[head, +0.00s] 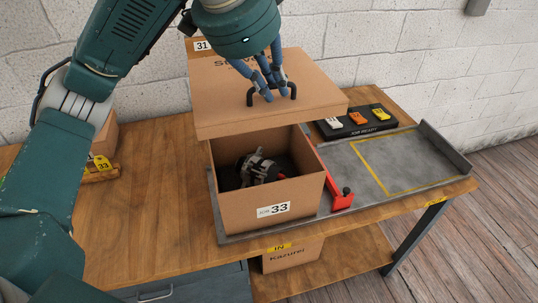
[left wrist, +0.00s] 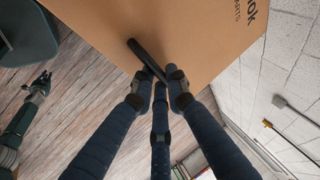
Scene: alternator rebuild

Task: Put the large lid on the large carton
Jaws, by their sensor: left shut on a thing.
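The large lid (head: 235,95), brown cardboard with a dark handle (head: 250,97) on top, hangs above and behind the opening of the large carton (head: 240,208). My left gripper (head: 268,92) is shut on the handle; the left wrist view also shows its fingers around the handle (left wrist: 145,58). The carton, labelled JOB 33, stands open on the bench with a dark and grey metal part (head: 258,168) inside. The lid hides the carton's back rim. My right gripper (left wrist: 40,85) shows small at the left of the left wrist view, away from the lid.
The carton stands on a grey tray (head: 385,180) with a yellow outline and free room at right. A red stop (head: 338,192) is right beside the carton. A black JOB READY holder (head: 355,128) carries coloured tags. Another box labelled 31 (head: 203,46) shows behind the lid.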

